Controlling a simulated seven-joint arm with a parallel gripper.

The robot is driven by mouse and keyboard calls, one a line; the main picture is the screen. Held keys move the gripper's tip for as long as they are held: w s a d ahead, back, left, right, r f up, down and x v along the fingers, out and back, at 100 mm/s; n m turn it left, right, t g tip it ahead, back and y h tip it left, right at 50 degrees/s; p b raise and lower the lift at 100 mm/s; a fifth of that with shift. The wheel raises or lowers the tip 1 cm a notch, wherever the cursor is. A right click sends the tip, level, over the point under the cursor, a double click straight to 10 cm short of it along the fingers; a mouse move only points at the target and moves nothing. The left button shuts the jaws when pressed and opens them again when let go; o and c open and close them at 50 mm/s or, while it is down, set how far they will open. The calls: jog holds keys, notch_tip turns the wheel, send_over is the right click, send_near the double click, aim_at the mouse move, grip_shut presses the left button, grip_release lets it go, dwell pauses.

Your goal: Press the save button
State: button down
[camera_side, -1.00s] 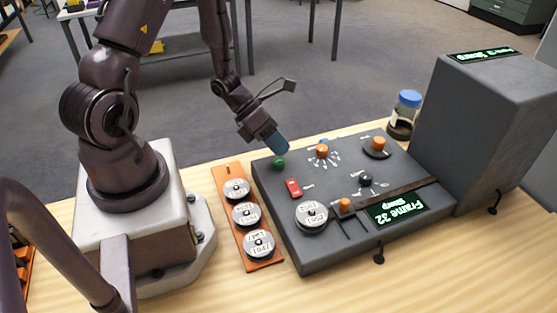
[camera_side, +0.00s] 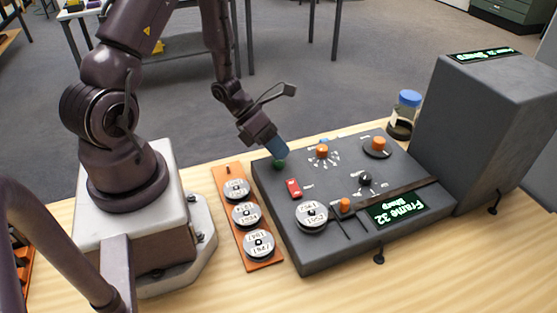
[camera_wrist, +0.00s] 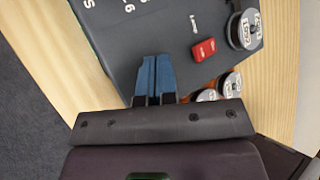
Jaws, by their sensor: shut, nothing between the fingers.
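The dark grey control box (camera_side: 335,240) lies on the wooden table and carries several buttons and knobs. A green button (camera_side: 279,164) sits at its far left corner. A red button or switch (camera_side: 293,188) is nearer the camera and also shows in the wrist view (camera_wrist: 204,49). I cannot read which one is labelled save. My gripper (camera_side: 280,153), with blue fingertips, is shut and empty. Its tips are right at the green button and partly cover it; I cannot tell whether the button is pushed down. In the wrist view the shut fingers (camera_wrist: 154,60) hide the green button.
An orange rack with several round reels (camera_side: 246,214) lies left of the box. Another reel (camera_side: 311,214) sits on the box. Orange knobs (camera_side: 322,151) stand to the right of my gripper. A tall grey unit (camera_side: 475,125) and a blue-capped jar (camera_side: 407,110) stand at the right.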

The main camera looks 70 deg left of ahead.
jog(key=shift+f, duration=0.35)
jog(key=shift+r, duration=0.15)
dwell(0.4)
jog(key=shift+r, duration=0.75)
jog(key=shift+r, duration=2.5)
dwell(1.0)
